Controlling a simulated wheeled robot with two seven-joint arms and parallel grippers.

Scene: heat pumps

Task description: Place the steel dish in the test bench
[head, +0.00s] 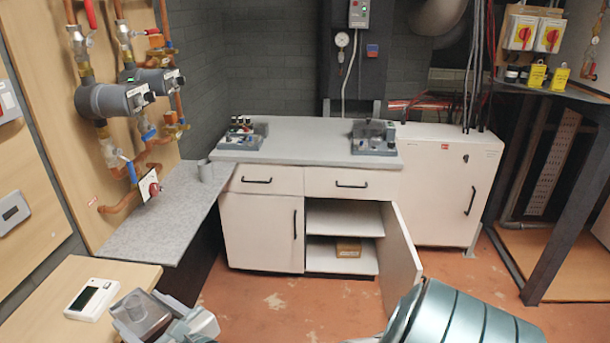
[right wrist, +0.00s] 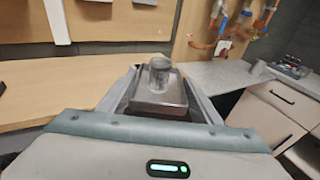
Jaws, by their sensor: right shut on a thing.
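The steel dish, a shallow rectangular metal tray (right wrist: 172,108), is between the fingers of my right gripper (right wrist: 165,100) in the right wrist view. A small grey cylindrical cup (right wrist: 159,72) stands upright on it. In the head view my right gripper (head: 165,318) is at the bottom left, by the wooden table, with the dish (head: 152,322) partly hidden by its fingers. The white cabinet bench with a grey top (head: 300,140), which I take for the test bench, stands at the back, well apart from the gripper. My left gripper is out of view.
A white meter (head: 92,298) lies on the wooden table (head: 50,310). A lower cabinet door (head: 400,258) hangs open.

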